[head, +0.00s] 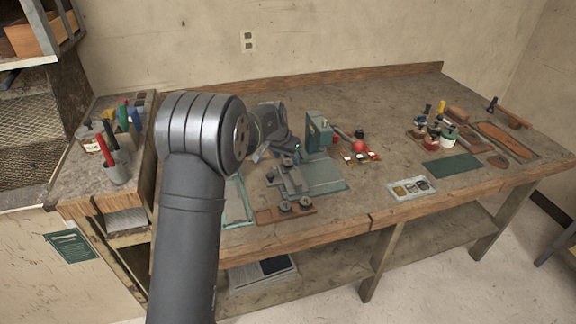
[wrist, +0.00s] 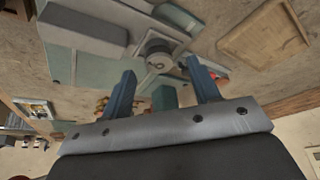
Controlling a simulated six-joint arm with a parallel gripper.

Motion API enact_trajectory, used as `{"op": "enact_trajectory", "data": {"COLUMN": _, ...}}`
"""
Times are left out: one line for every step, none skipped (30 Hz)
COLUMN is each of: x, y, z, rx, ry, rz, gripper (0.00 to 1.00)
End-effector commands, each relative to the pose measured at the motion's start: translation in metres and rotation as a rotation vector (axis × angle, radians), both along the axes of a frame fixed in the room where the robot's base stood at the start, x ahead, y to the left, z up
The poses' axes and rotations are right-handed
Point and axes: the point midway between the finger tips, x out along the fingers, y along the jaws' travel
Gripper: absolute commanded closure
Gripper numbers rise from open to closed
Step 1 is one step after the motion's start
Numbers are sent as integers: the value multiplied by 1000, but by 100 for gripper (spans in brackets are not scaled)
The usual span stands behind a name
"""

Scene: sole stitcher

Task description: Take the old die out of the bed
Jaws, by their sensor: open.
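The green sole stitcher (head: 319,134) stands on a green base plate (head: 326,176) on the workbench. A grey slide or fixture with round knobs (head: 290,180) sits at its front left. In the wrist view a round grey part (wrist: 158,52) sits on a pale green surface just beyond the fingertips; it may be the die in the bed, but I cannot tell surely. My gripper (wrist: 160,68) is open, with its two blue-grey fingers apart and no contact seen. In the head view my arm hides part of the gripper and bed.
A small tray with several round parts (head: 412,188) lies at the bench's front edge. Bottles (head: 436,134) and a green mat (head: 452,166) are on the right. A tool caddy (head: 117,168) stands on the left. A red-knobbed item (head: 372,147) lies beside the machine.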

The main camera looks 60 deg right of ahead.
Motion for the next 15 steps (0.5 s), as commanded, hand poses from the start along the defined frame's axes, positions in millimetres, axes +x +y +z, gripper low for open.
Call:
{"op": "enact_trajectory", "data": {"x": 0, "y": -3, "z": -9, "rx": 2, "ry": 1, "rz": 0, "gripper": 44}}
{"op": "enact_trajectory", "data": {"x": 0, "y": -5, "z": -12, "rx": 1, "ry": 1, "rz": 0, "gripper": 44}}
{"op": "enact_trajectory", "data": {"x": 0, "y": -7, "z": -15, "rx": 1, "ry": 0, "rz": 0, "gripper": 44}}
{"op": "enact_trajectory", "data": {"x": 0, "y": -8, "z": -17, "rx": 0, "ry": 0, "rz": 0, "gripper": 44}}
{"op": "enact_trajectory", "data": {"x": 0, "y": -8, "z": -18, "rx": 0, "ry": 0, "rz": 0, "gripper": 44}}
{"op": "enact_trajectory", "data": {"x": 0, "y": -8, "z": -19, "rx": 0, "ry": 0, "rz": 0, "gripper": 44}}
{"op": "enact_trajectory", "data": {"x": 0, "y": -8, "z": -19, "rx": -1, "ry": 0, "rz": 0, "gripper": 44}}
{"op": "enact_trajectory", "data": {"x": 0, "y": -8, "z": -18, "rx": -1, "ry": 0, "rz": 0, "gripper": 44}}
{"op": "enact_trajectory", "data": {"x": 0, "y": -8, "z": -18, "rx": -1, "ry": 0, "rz": 0, "gripper": 44}}
{"op": "enact_trajectory", "data": {"x": 0, "y": -8, "z": -18, "rx": -1, "ry": 0, "rz": 0, "gripper": 44}}
{"op": "enact_trajectory", "data": {"x": 0, "y": -8, "z": -18, "rx": -1, "ry": 0, "rz": 0, "gripper": 46}}
{"op": "enact_trajectory", "data": {"x": 0, "y": -8, "z": -18, "rx": -1, "ry": 0, "rz": 0, "gripper": 54}}
{"op": "enact_trajectory", "data": {"x": 0, "y": -8, "z": -18, "rx": -1, "ry": 0, "rz": 0, "gripper": 60}}
{"op": "enact_trajectory", "data": {"x": 0, "y": -8, "z": -18, "rx": -1, "ry": 0, "rz": 0, "gripper": 66}}
{"op": "enact_trajectory", "data": {"x": 0, "y": -8, "z": -18, "rx": -1, "ry": 0, "rz": 0, "gripper": 73}}
